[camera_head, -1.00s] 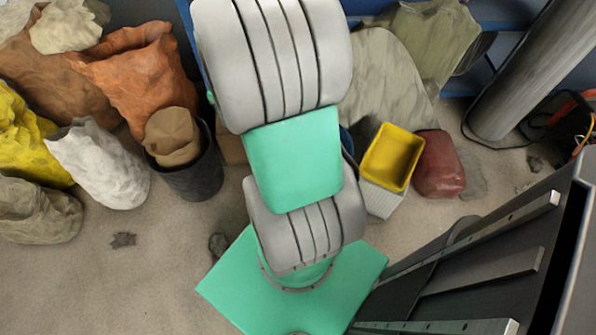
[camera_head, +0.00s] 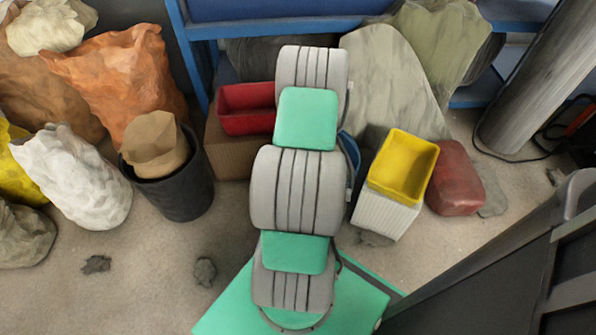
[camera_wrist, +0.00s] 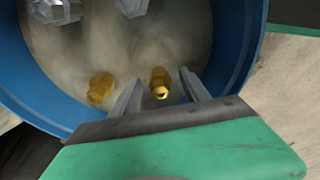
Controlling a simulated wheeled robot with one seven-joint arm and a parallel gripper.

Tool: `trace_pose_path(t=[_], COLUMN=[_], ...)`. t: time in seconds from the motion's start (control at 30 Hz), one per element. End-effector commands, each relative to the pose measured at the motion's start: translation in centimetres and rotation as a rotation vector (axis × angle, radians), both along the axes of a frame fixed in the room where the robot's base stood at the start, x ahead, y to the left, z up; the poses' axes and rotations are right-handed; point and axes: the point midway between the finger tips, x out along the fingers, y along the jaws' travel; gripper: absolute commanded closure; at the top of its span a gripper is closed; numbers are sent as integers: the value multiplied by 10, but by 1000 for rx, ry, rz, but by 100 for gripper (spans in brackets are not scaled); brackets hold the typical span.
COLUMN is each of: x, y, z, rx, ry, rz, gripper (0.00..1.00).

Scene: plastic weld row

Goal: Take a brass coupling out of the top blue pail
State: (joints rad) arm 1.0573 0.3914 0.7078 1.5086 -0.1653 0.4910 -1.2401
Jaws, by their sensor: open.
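The blue pail (camera_wrist: 233,45) fills much of the wrist view, and I look down into it. A sliver of blue pail (camera_head: 350,152) shows beside my arm in the head view. A brass coupling (camera_wrist: 160,84) lies on the pail's bottom, seen between my fingers. A second brass coupling (camera_wrist: 101,88) lies left of the left finger. My gripper (camera_wrist: 161,76) is open, its fingers reaching into the pail. I cannot tell whether they touch the coupling or how far above it they are. My gripper is hidden behind my arm in the head view.
Two clear or silvery faceted pieces (camera_wrist: 56,10) lie at the pail's far side. A yellow bin (camera_head: 402,165) on a white container stands right of my arm; a red bin (camera_head: 245,108) on a brown box stands left. The blue rack (camera_head: 205,30) is behind.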

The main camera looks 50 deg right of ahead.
Motion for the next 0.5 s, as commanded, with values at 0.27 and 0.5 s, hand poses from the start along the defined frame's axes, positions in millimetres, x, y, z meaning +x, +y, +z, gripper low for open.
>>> trace_pose_path(t=[0.27, 0.5], x=[0, 0], y=[0, 0], z=[2, 2], rx=[-1, -1], ry=[0, 0], rz=[-1, -1], gripper=[56, 75])
